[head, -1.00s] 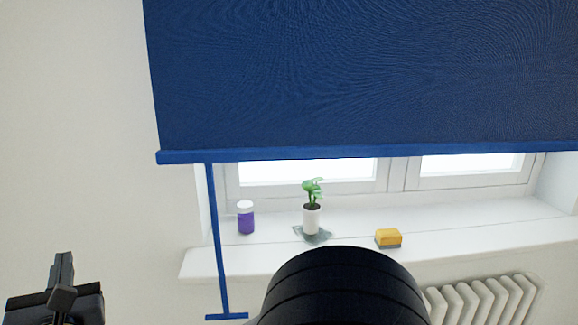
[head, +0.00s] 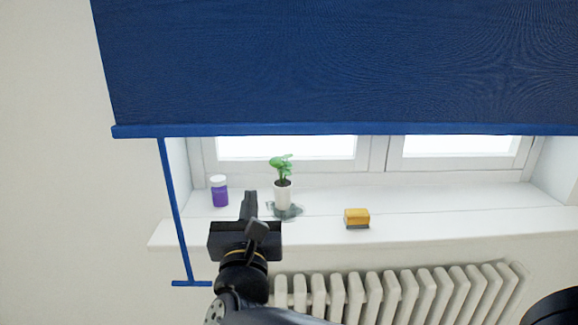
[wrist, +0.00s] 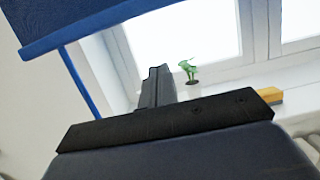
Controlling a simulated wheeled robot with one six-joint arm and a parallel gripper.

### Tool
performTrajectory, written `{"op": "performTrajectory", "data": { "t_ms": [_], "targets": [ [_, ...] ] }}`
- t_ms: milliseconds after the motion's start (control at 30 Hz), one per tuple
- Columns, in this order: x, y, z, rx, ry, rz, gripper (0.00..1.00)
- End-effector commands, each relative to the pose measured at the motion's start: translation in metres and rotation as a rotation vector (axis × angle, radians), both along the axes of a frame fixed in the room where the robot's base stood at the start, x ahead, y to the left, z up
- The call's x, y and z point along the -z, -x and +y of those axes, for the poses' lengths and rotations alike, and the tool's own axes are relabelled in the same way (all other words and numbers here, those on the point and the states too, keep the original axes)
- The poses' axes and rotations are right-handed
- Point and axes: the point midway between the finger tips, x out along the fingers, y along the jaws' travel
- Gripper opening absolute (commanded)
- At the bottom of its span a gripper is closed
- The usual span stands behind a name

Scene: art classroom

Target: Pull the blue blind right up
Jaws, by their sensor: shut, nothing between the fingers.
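The blue blind (head: 340,65) hangs over the upper part of the window, with its bottom bar (head: 340,130) above the sill. A blue pull rod (head: 174,205) hangs from the bar's left end and finishes in a short crosspiece (head: 191,283). My gripper (head: 249,200) is shut and empty, to the right of the rod and apart from it in the head view. In the wrist view, my gripper (wrist: 157,85) points toward the window. The blind's lower corner (wrist: 60,35) and the rod (wrist: 80,85) are at upper left there.
On the white sill (head: 420,215) stand a purple jar (head: 219,192), a potted plant (head: 283,190) beside a greyish wet-looking patch, and a yellow sponge (head: 356,217). A radiator (head: 400,292) is below. The wall left of the rod is bare.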

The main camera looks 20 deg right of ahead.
Motion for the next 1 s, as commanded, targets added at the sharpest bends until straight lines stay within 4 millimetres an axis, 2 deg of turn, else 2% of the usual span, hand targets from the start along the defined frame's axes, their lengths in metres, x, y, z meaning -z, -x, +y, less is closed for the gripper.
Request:
{"op": "performTrajectory", "data": {
  "t_ms": [167, 533, 600, 700, 1000],
  "targets": [
    [-0.006, -0.02, -0.006, 0.006, 0.001, 0.001, 0.0],
    [-0.025, -0.093, -0.024, 0.004, 0.001, 0.001, 0.0],
    [-0.042, -0.092, -0.023, 0.0, -0.001, -0.003, 0.0],
    [-0.054, -0.091, -0.022, 0.0, -0.002, -0.002, 0.0],
    [-0.064, -0.091, -0.022, 0.0, 0.0, 0.0, 0.0]
  ]
}}
